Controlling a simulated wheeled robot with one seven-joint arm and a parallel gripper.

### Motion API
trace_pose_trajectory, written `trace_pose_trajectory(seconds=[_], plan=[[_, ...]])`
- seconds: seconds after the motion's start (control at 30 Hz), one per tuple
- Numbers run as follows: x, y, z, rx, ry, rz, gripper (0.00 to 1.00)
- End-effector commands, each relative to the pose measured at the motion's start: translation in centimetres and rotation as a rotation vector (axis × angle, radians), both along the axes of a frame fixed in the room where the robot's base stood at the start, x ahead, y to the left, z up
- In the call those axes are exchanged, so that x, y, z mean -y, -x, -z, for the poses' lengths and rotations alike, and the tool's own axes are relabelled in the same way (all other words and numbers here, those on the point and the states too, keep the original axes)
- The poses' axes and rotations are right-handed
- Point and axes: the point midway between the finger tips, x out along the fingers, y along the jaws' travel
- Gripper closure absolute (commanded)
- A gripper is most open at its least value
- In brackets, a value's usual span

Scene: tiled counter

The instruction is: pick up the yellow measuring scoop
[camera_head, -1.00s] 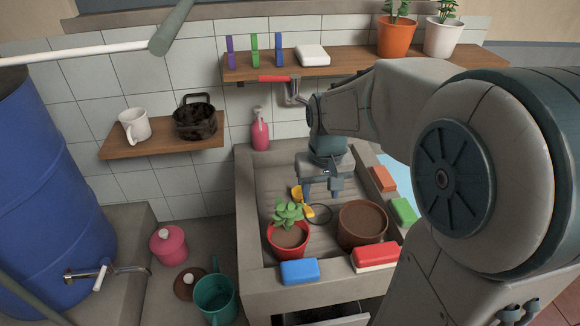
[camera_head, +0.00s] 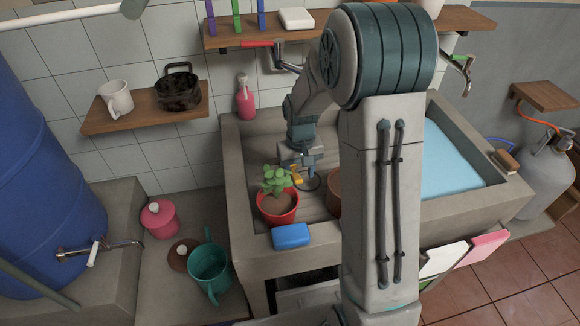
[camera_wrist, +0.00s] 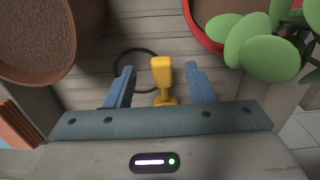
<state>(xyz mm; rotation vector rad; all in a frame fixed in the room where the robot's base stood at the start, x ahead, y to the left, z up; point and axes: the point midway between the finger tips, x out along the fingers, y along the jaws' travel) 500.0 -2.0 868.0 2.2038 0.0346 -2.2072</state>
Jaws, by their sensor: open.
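The yellow measuring scoop (camera_wrist: 162,76) lies in the sink basin and shows between my gripper's two blue fingers in the wrist view. My gripper (camera_wrist: 160,88) is open, with a gap on each side of the scoop; I cannot tell its exact height above the basin floor. In the head view my gripper (camera_head: 306,166) points down into the basin, and only a small yellow part of the scoop (camera_head: 297,174) shows beside it. A dark ring (camera_wrist: 128,62) lies flat close to the scoop.
A red pot with a green plant (camera_head: 277,204) stands left of my gripper. A brown pot (camera_head: 334,190) stands right, partly hidden by my arm. A blue sponge (camera_head: 291,236) sits on the basin's front edge. Blue water (camera_head: 448,160) fills the right basin.

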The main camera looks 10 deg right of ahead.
Motion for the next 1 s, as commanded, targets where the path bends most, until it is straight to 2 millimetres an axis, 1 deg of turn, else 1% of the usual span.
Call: trace_pose_trajectory(seconds=[0.17,0.43,0.57,0.77,0.87,0.9,0.93,0.97,1.0], plan=[[-0.1,0.0,1.2,-0.002,0.0,0.0,0.51],[-0.2,0.0,4.8,-0.002,0.0,0.002,0.51],[-0.2,0.0,5.5,0.0,0.0,0.001,0.51],[-0.2,0.0,5.5,0.001,0.0,0.001,0.51],[-0.2,0.0,5.5,0.001,0.0,0.001,0.76],[-0.2,0.0,5.5,0.001,0.0,0.001,0.87],[-0.2,0.0,5.5,0.001,0.0,0.001,0.95],[-0.2,0.0,5.5,0.001,0.0,0.001,0.99],[-0.2,0.0,5.5,0.001,0.0,0.001,0.99]])
